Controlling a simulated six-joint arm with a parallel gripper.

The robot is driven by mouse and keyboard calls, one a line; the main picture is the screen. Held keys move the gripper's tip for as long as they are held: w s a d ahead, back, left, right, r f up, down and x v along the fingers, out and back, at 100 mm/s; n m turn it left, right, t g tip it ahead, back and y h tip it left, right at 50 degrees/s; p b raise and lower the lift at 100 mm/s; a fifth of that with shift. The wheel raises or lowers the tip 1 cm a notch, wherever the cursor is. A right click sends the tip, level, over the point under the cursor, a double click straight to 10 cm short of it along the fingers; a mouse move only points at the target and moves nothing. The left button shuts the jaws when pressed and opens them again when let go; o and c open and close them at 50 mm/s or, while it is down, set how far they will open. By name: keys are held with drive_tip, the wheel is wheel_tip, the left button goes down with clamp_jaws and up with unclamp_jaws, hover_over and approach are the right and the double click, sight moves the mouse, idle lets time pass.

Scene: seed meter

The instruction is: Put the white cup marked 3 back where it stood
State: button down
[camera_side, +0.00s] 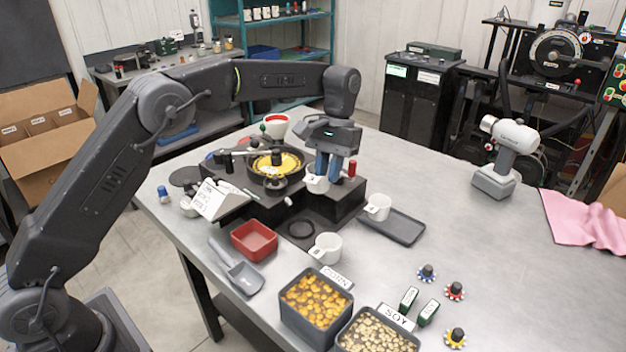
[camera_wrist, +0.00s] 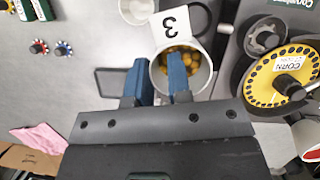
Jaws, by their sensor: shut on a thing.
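The white cup marked 3 (camera_wrist: 205,76) is in my gripper (camera_wrist: 157,82), with yellow corn seeds inside it. One blue finger reaches over the cup's opening and the other is outside its wall. In the side view my gripper (camera_side: 328,178) points down, and the held cup (camera_side: 314,185) is beside the black meter stand (camera_side: 345,198). A second white cup (camera_side: 378,206) stands at the dark tray (camera_side: 408,232). A third white cup (camera_side: 326,248) stands near a black ring (camera_side: 301,229). I cannot read marks on these two.
The meter with its yellow seed plate (camera_side: 290,160) is close to the left of my gripper. A red tray (camera_side: 254,240), a scoop (camera_side: 238,272), a corn bin (camera_side: 315,309) and a soy bin (camera_side: 378,335) are in front.

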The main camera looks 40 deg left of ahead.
drive_tip(key=w+d+n+t+h, duration=0.1)
drive_tip(key=w+d+n+h, duration=0.1)
drive_tip(key=w+d+n, duration=0.4)
drive_tip(key=shift+m, duration=0.7)
drive_tip(key=shift+s+d+f, duration=0.1)
drive_tip(key=shift+d+f, duration=0.05)
drive_tip(key=shift+f, duration=1.8)
drive_tip(key=shift+s+d+f, duration=0.1)
drive_tip(key=shift+f, duration=1.85)
drive_tip(key=shift+s+d+f, duration=0.1)
drive_tip(key=shift+d+f, duration=0.05)
drive_tip(key=shift+f, duration=1.8)
drive_tip(key=shift+f, duration=0.5)
drive_tip(key=c, duration=0.8)
unclamp_jaws()
drive_tip(key=shift+o, duration=0.2)
wheel_tip(320, 180, up, 6)
drive_tip(key=shift+r, duration=0.15)
